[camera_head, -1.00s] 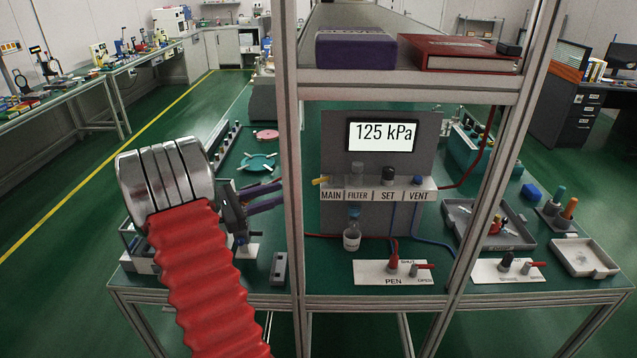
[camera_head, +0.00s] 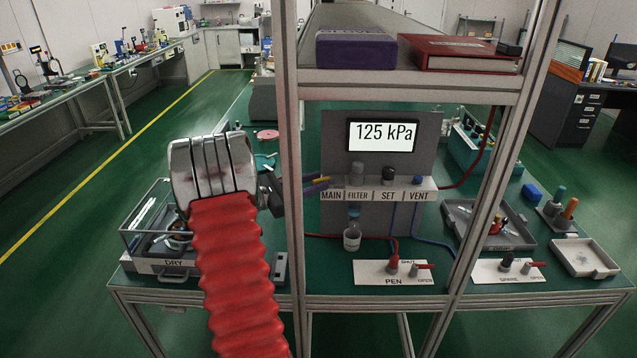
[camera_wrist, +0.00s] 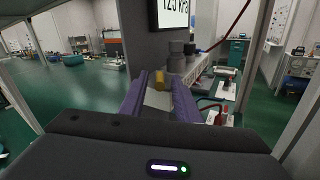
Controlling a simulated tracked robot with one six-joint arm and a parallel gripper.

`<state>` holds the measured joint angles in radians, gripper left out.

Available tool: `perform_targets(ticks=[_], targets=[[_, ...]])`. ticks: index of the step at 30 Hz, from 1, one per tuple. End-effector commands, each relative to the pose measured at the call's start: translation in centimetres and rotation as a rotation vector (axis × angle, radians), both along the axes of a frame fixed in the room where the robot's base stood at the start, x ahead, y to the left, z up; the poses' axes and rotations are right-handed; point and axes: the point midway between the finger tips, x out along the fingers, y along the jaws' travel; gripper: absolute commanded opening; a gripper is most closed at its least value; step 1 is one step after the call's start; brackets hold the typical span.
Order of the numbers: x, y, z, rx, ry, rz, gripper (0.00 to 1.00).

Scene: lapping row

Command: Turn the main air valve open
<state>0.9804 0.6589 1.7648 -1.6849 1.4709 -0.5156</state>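The main air valve's yellow lever (camera_wrist: 159,78) shows between and just beyond my fingertips in the wrist view; contact cannot be told. In the head view the MAIN label (camera_head: 331,196) is at the left end of the grey manifold strip, and my fingers mostly cover the lever above it. My gripper (camera_head: 318,183) reaches in from the left past the frame post. In the wrist view my gripper (camera_wrist: 160,80) has its two purple fingers apart, with a gap on each side of the lever. The display (camera_head: 383,135) above reads 125 kPa.
The aluminium post (camera_head: 292,130) stands close beside my wrist. FILTER, SET and VENT knobs (camera_head: 417,180) line the strip to the right. A small bottle (camera_head: 352,240) hangs below.

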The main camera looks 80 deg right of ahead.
Motion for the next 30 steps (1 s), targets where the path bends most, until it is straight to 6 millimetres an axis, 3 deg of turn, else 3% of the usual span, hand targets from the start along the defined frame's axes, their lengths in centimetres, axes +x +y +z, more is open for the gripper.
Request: perform_targets(ticks=[6,15,27,30], targets=[[-1.26,-1.08,0.01,-0.001,0.001,-0.001,0.30],[-1.32,-1.16,0.01,-0.001,0.001,0.000,0.29],[-1.31,-1.16,0.02,-0.001,0.001,0.000,0.01],[-1.31,-1.16,0.02,-0.001,0.001,0.000,0.00]])
